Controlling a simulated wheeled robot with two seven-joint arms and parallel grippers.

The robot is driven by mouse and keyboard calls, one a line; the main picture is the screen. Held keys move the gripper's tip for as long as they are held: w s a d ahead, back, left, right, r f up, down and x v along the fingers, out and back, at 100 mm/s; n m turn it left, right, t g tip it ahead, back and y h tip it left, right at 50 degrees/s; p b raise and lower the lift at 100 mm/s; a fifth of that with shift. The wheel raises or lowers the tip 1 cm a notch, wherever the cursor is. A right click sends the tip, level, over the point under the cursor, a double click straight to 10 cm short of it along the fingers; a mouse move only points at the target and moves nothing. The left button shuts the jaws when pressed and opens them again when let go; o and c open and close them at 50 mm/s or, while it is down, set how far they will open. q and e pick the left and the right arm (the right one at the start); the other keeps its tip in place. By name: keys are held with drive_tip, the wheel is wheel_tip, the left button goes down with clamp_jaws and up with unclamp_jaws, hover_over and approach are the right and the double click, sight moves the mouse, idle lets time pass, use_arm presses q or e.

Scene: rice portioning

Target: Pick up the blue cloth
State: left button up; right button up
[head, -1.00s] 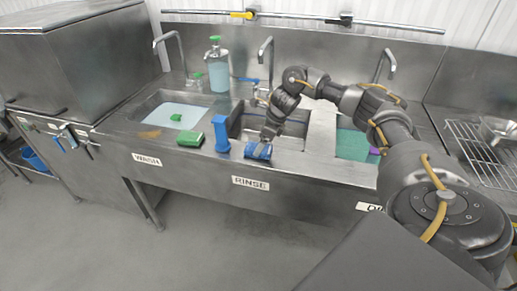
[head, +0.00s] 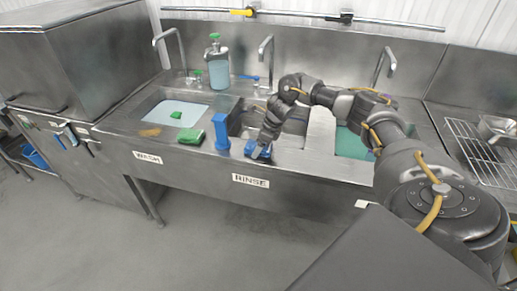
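The blue cloth (head: 253,152) lies on the front ledge of the sink counter, just above the RINSE label. It looks like a small folded bundle and is partly hidden by my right gripper. My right gripper (head: 262,147) points down onto the cloth, with its fingertips at or against the cloth's top. The fingers are too small and dark to tell whether they are open or closed on it. My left gripper is out of view.
The wash basin (head: 152,102) is further left. A soap bottle (head: 217,68) and taps stand behind. A wire rack (head: 470,145) is at right.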

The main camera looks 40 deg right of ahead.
drive_tip(key=c, duration=0.7)
drive_tip(key=shift+r, duration=0.2)
drive_tip(key=shift+w+r+b, duration=0.1)
drive_tip(key=shift+r+b, duration=0.7)
drive_tip(key=shift+r, duration=0.05)
drive_tip(key=a+r, duration=0.1)
drive_tip(key=r, duration=0.1)
drive_tip(key=a+r, duration=0.1)
drive_tip(key=r, duration=0.1)
drive_tip(key=a+r+b, duration=0.1)
drive_tip(key=a+r, duration=0.1)
drive_tip(key=shift+a+r, duration=0.1)
drive_tip(key=shift+r, duration=0.05)
drive_tip(key=a+r, duration=0.1)
drive_tip(key=a, duration=0.2)
drive_tip(key=a+r, duration=0.2)
drive_tip(key=a, duration=0.1)
drive_tip(key=a+r, duration=0.2)
drive_tip(key=a, duration=0.2)
drive_tip(key=shift+s+b, duration=0.3)
